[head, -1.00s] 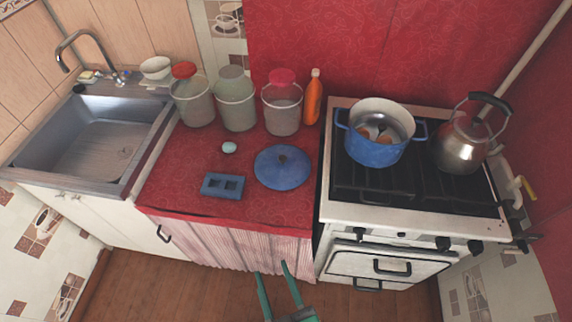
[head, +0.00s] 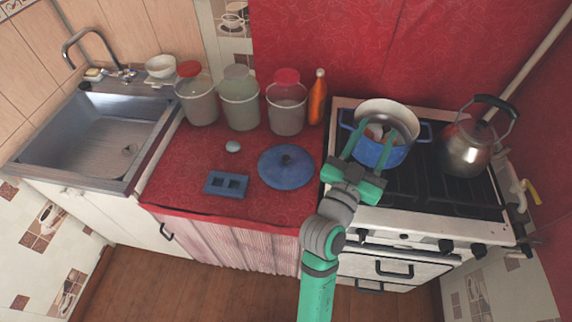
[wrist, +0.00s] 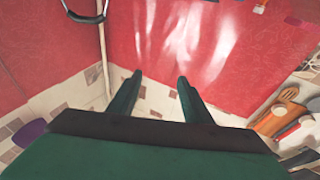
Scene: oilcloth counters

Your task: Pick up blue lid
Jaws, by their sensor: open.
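The blue lid (head: 283,177) lies flat on the red counter, with a dark knob on top, just left of the stove. My gripper (head: 376,137) is open and empty, to the right of the lid. In the head view its fingers overlap the blue pot (head: 402,152) on the stove; I cannot tell how high above it they are. In the wrist view my gripper (wrist: 160,77) has two spread fingers with nothing between them. The lid is not seen there.
A blue block with two holes (head: 226,185) and a pale egg-like object (head: 233,147) lie left of the lid. Several lidded buckets (head: 240,105) and an orange bottle (head: 317,97) stand behind. A kettle (head: 467,148) stands on the stove's right. The sink (head: 95,140) is at left.

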